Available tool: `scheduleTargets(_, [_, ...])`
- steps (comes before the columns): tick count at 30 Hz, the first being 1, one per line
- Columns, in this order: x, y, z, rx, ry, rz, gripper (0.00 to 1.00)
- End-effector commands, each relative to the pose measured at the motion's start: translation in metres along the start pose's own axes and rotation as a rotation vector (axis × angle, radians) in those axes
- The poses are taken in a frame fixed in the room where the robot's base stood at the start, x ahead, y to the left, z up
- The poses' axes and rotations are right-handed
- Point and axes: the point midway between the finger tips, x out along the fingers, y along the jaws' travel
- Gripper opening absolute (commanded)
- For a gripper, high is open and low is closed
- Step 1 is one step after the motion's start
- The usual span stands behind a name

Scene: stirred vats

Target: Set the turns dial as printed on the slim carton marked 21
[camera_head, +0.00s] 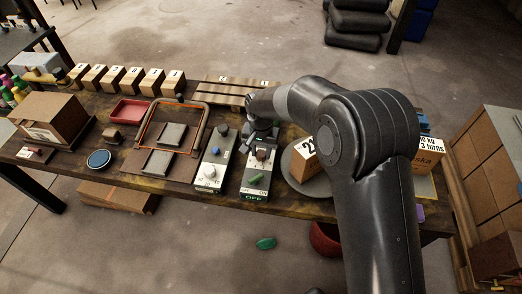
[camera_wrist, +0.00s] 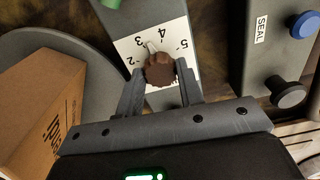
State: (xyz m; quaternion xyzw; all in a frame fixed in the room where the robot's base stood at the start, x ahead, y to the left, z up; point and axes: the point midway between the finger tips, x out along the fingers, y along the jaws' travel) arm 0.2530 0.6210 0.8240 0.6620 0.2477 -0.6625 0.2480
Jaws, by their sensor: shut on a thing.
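The turns dial is a brown knob (camera_wrist: 159,70) on a white plate (camera_wrist: 122,46) printed with numbers, 2 to 5 visible. Its pale pointer lies between 3 and 4. My gripper (camera_wrist: 160,84) is shut on the knob, fingers on both sides; in the head view it is above the control box (camera_head: 256,180). A carton (camera_head: 304,152) showing a "2", its other digits hidden by my arm, stands on a grey round plate. Beyond my arm, a carton face (camera_head: 430,152) reads "10 kg" and what looks like "3 turns".
Numbered blocks (camera_head: 125,80) line the back. A brown carton (camera_wrist: 50,105) stands near my gripper.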

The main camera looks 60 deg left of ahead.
Motion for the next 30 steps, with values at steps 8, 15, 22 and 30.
scheduleTargets(8, [-0.0005,-0.0001,-0.0007,-0.263,0.001,-0.002,0.11])
scheduleTargets(15, [-0.0004,0.0002,-0.0010,-0.491,0.002,-0.001,0.11])
scheduleTargets(22, [-0.0006,-0.0001,-0.0011,-0.703,0.003,-0.002,0.11])
scheduleTargets(30, [-0.0009,0.0000,-0.0014,-0.905,0.005,0.000,0.11])
